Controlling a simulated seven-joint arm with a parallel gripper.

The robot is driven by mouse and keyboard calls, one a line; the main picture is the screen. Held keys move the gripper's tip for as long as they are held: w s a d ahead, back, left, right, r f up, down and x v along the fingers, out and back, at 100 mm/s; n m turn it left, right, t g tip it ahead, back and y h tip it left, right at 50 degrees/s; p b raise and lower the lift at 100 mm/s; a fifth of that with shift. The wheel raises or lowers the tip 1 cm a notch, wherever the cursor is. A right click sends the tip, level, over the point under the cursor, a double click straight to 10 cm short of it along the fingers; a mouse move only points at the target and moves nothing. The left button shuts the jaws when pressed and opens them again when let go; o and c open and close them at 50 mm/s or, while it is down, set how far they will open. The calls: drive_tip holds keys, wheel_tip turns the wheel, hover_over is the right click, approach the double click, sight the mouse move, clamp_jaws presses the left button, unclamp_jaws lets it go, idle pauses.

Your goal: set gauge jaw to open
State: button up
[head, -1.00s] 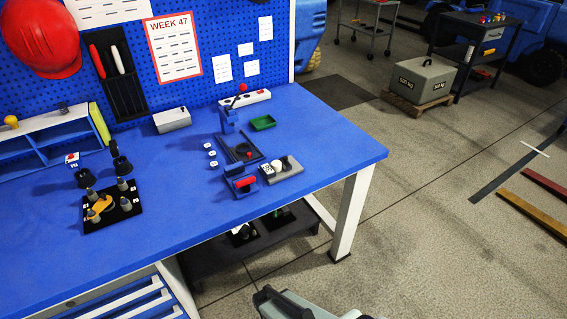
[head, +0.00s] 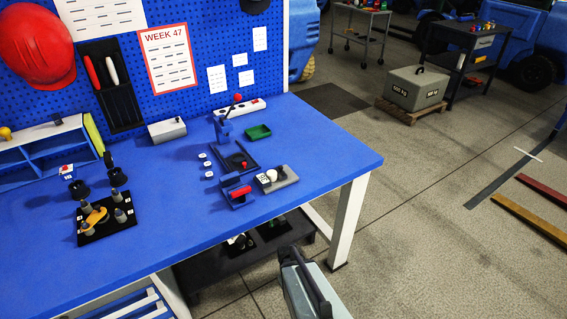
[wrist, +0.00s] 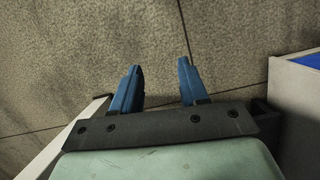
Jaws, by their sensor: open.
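Several small fixtures stand on the blue bench, and I cannot tell for sure which is the gauge jaw. A small blue fixture with a red bar (head: 239,192) sits near the front edge. Beside it on the right is a grey block with a white knob and a white label (head: 283,180). In the head view, part of my arm shows below the bench front.
A black plate with grey posts and a yellow part (head: 108,229) stands at the left. A bench leg (head: 350,220) stands right of my arm. The bench's right end is clear.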

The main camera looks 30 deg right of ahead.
drive_tip(key=w+d+r+m+t+h, duration=0.1)
drive_tip(key=w+d+r, duration=0.1)
drive_tip(key=d+r, duration=0.5)
drive_tip(key=w+d+r+t+h, duration=0.1)
drive_tip(key=w+d+r, duration=0.1)
drive_tip(key=d, duration=1)
drive_tip(key=w+d+r+m+t, duration=0.1)
drive_tip(key=w+d+r, duration=0.1)
drive_tip(key=d+r, duration=0.5)
drive_tip(key=w+d+r+m+t+h, duration=0.1)
drive_tip(key=d+r, duration=0.3)
drive_tip(key=d, duration=0.3)
drive_tip(key=w+d+r, duration=0.1)
drive_tip(key=d+r, duration=0.3)
drive_tip(key=d, duration=0.2)
wheel_tip(320, 180, up, 28)
drive_tip(key=n+t+y, duration=0.2)
drive_tip(key=n+y, duration=0.5)
drive_tip(key=n, duration=0.6)
hover_over(280, 171)
drive_tip(key=s+d, duration=0.4)
drive_tip(key=d, duration=0.1)
drive_tip(key=shift+h, duration=0.3)
drive_tip(key=x, duration=1.3)
drive_tip(key=shift+w+a, duration=0.1)
drive_tip(key=shift+a, duration=0.1)
